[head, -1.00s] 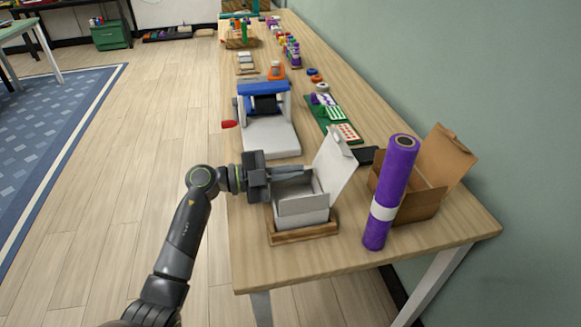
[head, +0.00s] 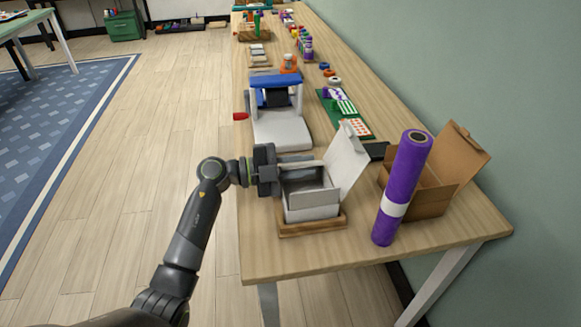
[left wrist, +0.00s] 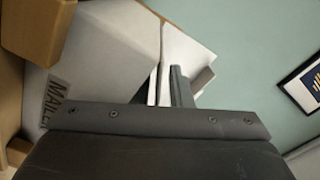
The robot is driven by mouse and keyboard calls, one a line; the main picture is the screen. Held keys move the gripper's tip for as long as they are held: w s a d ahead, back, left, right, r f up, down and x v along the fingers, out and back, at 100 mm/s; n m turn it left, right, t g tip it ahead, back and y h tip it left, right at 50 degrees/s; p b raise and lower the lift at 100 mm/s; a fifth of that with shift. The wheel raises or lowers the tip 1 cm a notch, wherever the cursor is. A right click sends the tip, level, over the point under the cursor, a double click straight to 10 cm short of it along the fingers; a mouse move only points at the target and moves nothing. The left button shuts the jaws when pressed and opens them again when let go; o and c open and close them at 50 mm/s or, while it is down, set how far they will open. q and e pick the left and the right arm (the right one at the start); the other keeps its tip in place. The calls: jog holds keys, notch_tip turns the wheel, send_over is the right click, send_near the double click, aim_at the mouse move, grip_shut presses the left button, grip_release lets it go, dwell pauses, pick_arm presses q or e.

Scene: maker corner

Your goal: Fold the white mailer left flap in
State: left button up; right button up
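The white mailer (head: 312,213) is an open box in the head view, with its lid (head: 347,160) standing up at the back right. My left gripper (head: 305,164) is at the box's left side, its visible finger reaching across the upper rim toward the lid. The gripper body hides most of the left side, and I cannot make out the left flap clearly. In the left wrist view the mailer (left wrist: 100,50) carries partly hidden lettering. One dark finger shows there beside white panels; the finger gap is hidden. My right gripper is not in view.
The mailer sits in a wooden tray (head: 312,227) near the table's front. A purple roll (head: 404,185) stands to the right, before an open brown box (head: 433,195). A blue-and-white device (head: 280,130) stands behind. The front table strip is clear.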

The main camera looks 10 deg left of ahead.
pick_arm(q)
jog(key=shift+f, duration=0.25)
